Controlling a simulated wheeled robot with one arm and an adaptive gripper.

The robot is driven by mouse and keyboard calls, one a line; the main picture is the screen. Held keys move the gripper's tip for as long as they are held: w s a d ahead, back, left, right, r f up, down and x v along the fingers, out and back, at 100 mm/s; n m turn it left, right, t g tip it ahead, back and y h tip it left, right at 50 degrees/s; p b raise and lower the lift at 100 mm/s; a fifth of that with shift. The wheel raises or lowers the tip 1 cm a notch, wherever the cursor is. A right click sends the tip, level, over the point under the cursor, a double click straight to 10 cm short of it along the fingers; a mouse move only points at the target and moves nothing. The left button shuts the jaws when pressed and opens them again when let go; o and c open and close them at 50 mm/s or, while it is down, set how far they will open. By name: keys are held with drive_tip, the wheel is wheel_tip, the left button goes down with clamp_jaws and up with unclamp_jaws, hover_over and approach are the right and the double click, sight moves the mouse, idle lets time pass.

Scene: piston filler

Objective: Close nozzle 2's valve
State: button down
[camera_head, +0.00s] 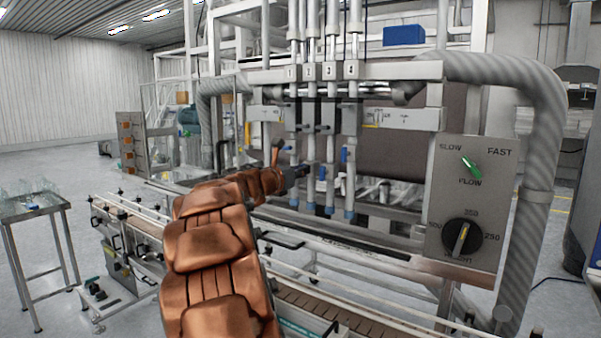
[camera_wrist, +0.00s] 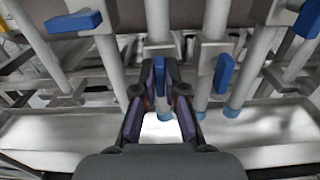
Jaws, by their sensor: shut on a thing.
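My gripper (camera_head: 303,171) reaches in at the front of the row of nozzles, whose bar (camera_head: 340,72) carries the numbers 1 to 4. In the wrist view, its two dark fingers (camera_wrist: 160,76) are shut on a blue valve handle (camera_wrist: 160,64). This handle is second from the left, which fits nozzle 2, and it looks upright, in line with the tube. The far-left blue handle (camera_wrist: 73,22) lies crosswise. The blue handle to the right (camera_wrist: 222,73) and the far-right one (camera_wrist: 308,18) look roughly upright. In the head view, my gripper hides the held handle.
A control panel (camera_head: 470,200) with a green switch and a black dial stands at the right, beside a thick grey pipe (camera_head: 540,160). A conveyor (camera_head: 330,300) runs below the nozzles. A side table (camera_head: 35,208) with clear glassware stands at the left. Neighbouring handles and tubes are close to my fingers.

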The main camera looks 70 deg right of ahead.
drive_tip(key=shift+f, duration=0.1)
drive_tip(key=m+b, duration=1.7)
drive_tip(key=shift+s+f, duration=0.2)
drive_tip(key=shift+f, duration=0.05)
drive_tip(key=shift+r+m, duration=0.1)
drive_tip(key=shift+m, duration=0.4)
drive_tip(key=c, duration=1.2)
unclamp_jaws()
drive_tip(key=shift+c, duration=0.2)
drive_tip(key=shift+a, duration=0.15)
